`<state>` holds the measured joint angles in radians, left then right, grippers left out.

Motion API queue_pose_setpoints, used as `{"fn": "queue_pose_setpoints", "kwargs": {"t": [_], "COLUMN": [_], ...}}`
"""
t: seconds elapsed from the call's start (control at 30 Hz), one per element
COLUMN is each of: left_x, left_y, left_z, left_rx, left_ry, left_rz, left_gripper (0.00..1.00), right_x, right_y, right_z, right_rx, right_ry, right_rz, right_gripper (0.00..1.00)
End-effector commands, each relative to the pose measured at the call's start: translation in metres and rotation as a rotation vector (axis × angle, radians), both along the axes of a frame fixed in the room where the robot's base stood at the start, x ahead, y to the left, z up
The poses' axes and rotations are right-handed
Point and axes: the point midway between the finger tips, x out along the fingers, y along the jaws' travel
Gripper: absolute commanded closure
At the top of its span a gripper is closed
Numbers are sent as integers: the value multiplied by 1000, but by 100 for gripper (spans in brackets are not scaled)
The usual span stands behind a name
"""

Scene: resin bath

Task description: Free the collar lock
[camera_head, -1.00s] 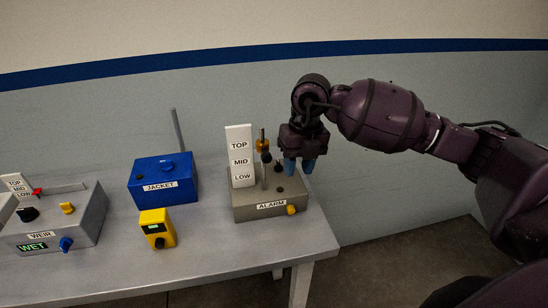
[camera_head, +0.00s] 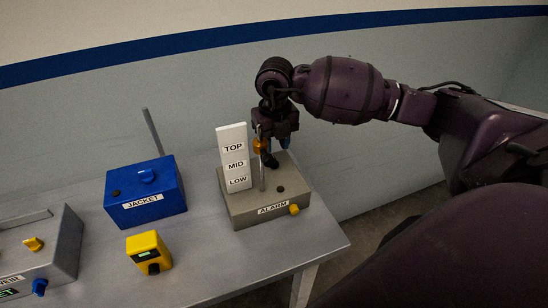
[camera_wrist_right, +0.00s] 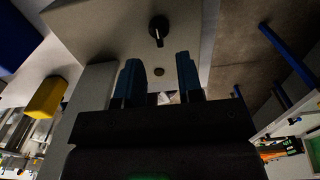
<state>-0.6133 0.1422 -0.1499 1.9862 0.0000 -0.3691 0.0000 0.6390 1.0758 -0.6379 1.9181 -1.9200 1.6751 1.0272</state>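The grey ALARM box (camera_head: 238,210) stands at the table's right end. An upright rod (camera_head: 262,178) on it carries a yellow collar (camera_head: 260,145). A small dark part shows just below the collar, partly hidden by my gripper. My right gripper (camera_head: 276,154) points down over the back of the box, close to the rod; I cannot tell if it touches. In the right wrist view its blue fingers (camera_wrist_right: 159,80) are apart with nothing gripped between them. A black knob (camera_wrist_right: 158,28) lies beyond the fingertips there. My left gripper is not in view.
A white TOP/MID/LOW board (camera_head: 233,158) stands left of the rod. A yellow knob (camera_head: 294,209) is on the box front. Left are a blue JACKET box (camera_head: 145,192), a yellow meter (camera_head: 148,252) and a grey box (camera_head: 50,255). The table (camera_head: 225,265) is bare in front.

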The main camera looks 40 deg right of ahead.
Motion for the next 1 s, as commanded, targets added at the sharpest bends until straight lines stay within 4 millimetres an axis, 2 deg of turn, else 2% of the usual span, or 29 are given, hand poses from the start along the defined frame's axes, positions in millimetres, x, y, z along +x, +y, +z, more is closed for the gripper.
{"fn": "queue_pose_setpoints", "kwargs": {"t": [0.1, 0.3, 0.5, 0.77, 1.0], "left_x": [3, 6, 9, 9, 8], "left_y": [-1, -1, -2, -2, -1], "left_z": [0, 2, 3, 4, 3], "left_rx": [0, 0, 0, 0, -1], "left_ry": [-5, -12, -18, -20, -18], "left_rz": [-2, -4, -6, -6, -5], "left_gripper": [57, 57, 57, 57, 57], "right_x": [-1, 0, 0, 0, 0], "right_y": [0, 0, 0, 0, 0], "right_z": [-22, -45, -55, -55, -55], "right_rx": [1, 1, 1, 1, 1], "right_ry": [3, 1, 0, 0, 0], "right_rz": [-1, 0, 0, 0, 0], "right_gripper": [66, 66, 66, 66, 98]}}
